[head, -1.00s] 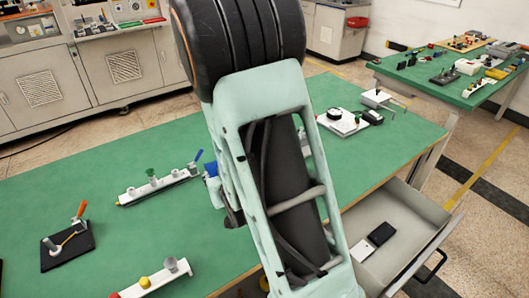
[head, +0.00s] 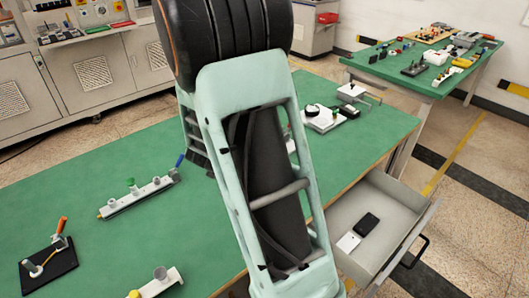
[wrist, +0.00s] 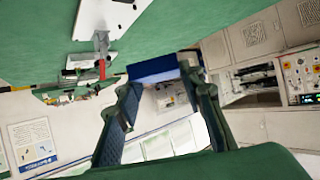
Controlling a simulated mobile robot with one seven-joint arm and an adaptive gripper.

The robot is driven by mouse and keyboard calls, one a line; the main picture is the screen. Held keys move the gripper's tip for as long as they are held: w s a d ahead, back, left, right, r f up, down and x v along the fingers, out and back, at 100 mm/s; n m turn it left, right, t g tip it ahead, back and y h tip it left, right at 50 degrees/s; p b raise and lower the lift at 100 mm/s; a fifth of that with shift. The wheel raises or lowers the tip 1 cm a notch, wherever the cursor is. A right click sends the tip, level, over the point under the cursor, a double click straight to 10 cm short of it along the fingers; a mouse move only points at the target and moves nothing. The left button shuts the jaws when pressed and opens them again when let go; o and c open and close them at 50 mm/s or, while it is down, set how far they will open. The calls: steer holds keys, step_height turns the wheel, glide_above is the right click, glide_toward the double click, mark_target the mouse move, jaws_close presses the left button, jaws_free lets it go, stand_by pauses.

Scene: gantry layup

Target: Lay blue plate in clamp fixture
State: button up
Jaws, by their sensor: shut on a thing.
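My gripper (wrist: 160,76) shows in the wrist view with its two dark fingers on either side of a blue plate (wrist: 152,67). It is shut on the plate and holds it up off the table. In the head view the plate and fingertips are hidden behind my arm. A black base with an upright orange-handled lever (head: 48,266), which looks like the clamp fixture, sits at the lower left of the green table, apart from my arm. I cannot tell whether the wrist view shows it.
The green table (head: 95,205) is clear around a white bar with posts and a blue lever (head: 140,196). Another white bar (head: 160,284) lies at the front. White devices (head: 322,118) stand at the back right. An open drawer (head: 352,210) juts out at the right.

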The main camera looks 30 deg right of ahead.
steer(key=s+d+f+m+g+h, duration=0.2)
steer(key=s+d+m+g+h, duration=0.2)
steer(key=s+d+m+g, duration=0.5)
steer(key=shift+t+h, duration=0.3)
steer(key=shift+t, duration=0.2)
steer(key=w+d+f, duration=0.1)
steer(key=w+f, duration=0.1)
steer(key=w, duration=0.2)
steer(key=w+d+f, duration=0.1)
steer(key=w+f, duration=0.2)
steer(key=w, duration=0.1)
steer(key=w+d+f, duration=0.1)
steer(key=w+f, duration=0.2)
steer(key=w, duration=0.2)
steer(key=shift+f, duration=0.2)
steer(key=shift+w+f, duration=0.4)
steer(key=shift+f, duration=1.6)
steer(key=shift+f, duration=0.25)
steer(key=o, duration=1.3)
